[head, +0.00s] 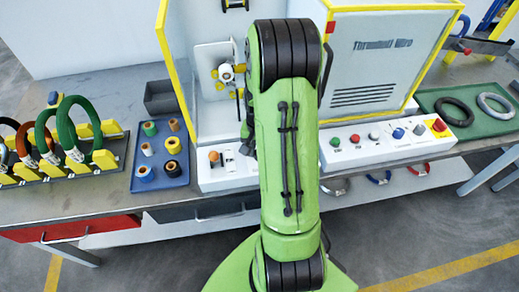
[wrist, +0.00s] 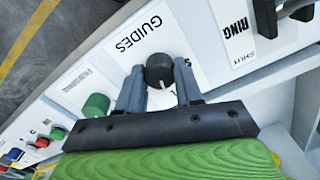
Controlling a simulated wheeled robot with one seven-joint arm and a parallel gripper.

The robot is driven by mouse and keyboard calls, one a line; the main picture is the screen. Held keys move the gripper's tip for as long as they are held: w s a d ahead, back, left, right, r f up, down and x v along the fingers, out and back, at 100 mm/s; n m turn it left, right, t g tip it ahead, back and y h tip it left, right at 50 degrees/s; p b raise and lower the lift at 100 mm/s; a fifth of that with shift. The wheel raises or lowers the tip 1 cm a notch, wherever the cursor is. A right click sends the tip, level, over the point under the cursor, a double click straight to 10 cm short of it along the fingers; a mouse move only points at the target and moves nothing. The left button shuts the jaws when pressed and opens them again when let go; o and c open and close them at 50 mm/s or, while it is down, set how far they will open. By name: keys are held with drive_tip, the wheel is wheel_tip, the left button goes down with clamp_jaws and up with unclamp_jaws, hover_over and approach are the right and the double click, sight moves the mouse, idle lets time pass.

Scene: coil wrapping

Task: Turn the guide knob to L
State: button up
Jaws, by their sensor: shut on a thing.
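The guide knob (wrist: 160,70) is a round black knob on a white panel plate lettered "GUIDES" in the wrist view. My gripper (wrist: 160,88) has one finger on each side of it and is shut on it. A short white mark shows on the side of the knob toward my gripper. A letter S shows just right of the knob. No L can be made out. In the head view my green arm hides the knob and my gripper.
A black handle (wrist: 264,18) with a "RING" and "SHUT" plate stands right of the knob. A green button (wrist: 95,105) is to the left, with more buttons beyond. A blue tray of spools (head: 160,180) and a green tray of coils (head: 485,123) flank the machine.

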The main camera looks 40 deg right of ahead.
drive_tip(key=o, duration=1)
drive_tip(key=shift+o, duration=0.2)
wheel_tip(320, 180, up, 16)
drive_tip(key=p, duration=0.4)
drive_tip(key=shift+f, duration=0.1)
drive_tip(key=a+r+n+t, duration=0.2)
drive_tip(key=a+r+n, duration=0.2)
drive_tip(key=a+r, duration=0.3)
drive_tip(key=s+a+r+n+t, duration=0.2)
drive_tip(key=s+a+n, duration=0.5)
drive_tip(key=s+a, duration=0.4)
drive_tip(key=shift+s+a+r+t, duration=0.15)
drive_tip(key=shift+a+r+t, duration=0.2)
drive_tip(key=shift+a+t, duration=0.6)
